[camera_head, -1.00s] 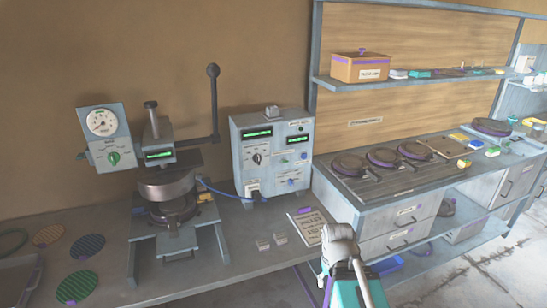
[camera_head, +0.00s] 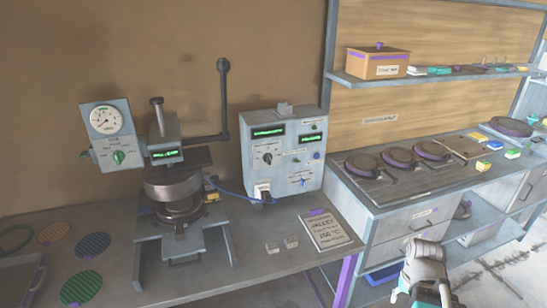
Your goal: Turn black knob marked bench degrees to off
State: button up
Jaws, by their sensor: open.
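A black knob (camera_head: 267,158) sits on the left of the front panel of the grey control box (camera_head: 247,172). It has a light pointer mark, but its setting and the small labels around it are too small to read. Two green-lit displays (camera_head: 268,132) are on the same panel, the left one above the knob. My arm (camera_head: 425,265), grey and teal, shows at the bottom right, low and well away from the box. No gripper fingers can be made out.
The plate press (camera_head: 170,190) stands left of the box, with an upright lever (camera_head: 224,95) and a dial unit with a green knob (camera_head: 119,157). A blue cable runs between press and box. A printed card (camera_head: 325,230) and two small blocks lie in front. Hot plates (camera_head: 398,158) are at right.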

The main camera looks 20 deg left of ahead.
aim_at(268, 157)
jog(key=k, duration=0.95)
jog(key=u, duration=1.25)
jog(key=i, duration=1)
jog(key=z, duration=0.05)
